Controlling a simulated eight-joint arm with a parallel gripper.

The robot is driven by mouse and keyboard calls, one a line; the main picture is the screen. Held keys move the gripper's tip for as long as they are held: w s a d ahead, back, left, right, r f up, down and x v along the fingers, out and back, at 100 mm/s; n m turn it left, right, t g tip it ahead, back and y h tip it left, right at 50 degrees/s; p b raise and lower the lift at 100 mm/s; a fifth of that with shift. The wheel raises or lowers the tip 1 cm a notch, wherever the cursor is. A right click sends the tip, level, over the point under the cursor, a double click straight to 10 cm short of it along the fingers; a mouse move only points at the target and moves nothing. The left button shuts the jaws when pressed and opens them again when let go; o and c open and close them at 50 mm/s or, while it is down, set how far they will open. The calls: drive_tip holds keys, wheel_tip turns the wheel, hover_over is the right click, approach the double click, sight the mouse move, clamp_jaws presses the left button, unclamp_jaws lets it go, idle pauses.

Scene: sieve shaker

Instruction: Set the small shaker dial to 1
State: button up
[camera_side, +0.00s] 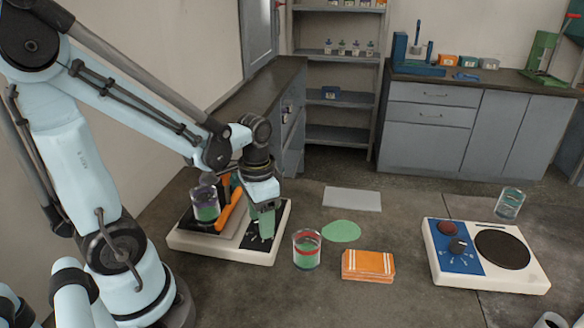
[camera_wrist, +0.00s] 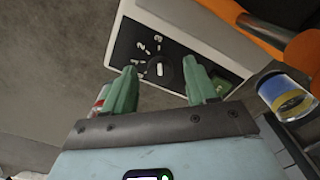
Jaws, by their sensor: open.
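The small shaker (camera_side: 220,252) is a white-edged base at the left in the side view, with a black dial panel (camera_wrist: 128,45). In the wrist view its dark round dial (camera_wrist: 166,72) has a white mark, with the numerals 1, 2 and 3 along its left and upper side. I cannot tell for sure which numeral the mark points at. My gripper (camera_wrist: 160,68) is open, its green fingers on the left and right of the dial and apart from each other. In the side view my gripper (camera_side: 266,220) is low over the panel and hides the dial.
A jar (camera_side: 206,205) and an orange clamp (camera_side: 232,208) are on the shaker close to my gripper. A blue-panelled device (camera_side: 455,248) stands farther right.

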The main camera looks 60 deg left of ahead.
drive_tip(key=c, duration=1.1)
drive_tip(key=shift+o, duration=0.2)
drive_tip(key=shift+n, duration=0.4)
drive_tip(key=n, duration=0.3)
drive_tip(key=shift+n, duration=0.3)
drive_tip(key=n, duration=0.3)
drive_tip(key=shift+n, duration=0.3)
drive_tip(key=n, duration=0.4)
drive_tip(key=shift+f+n, duration=0.1)
drive_tip(key=shift+n, duration=2)
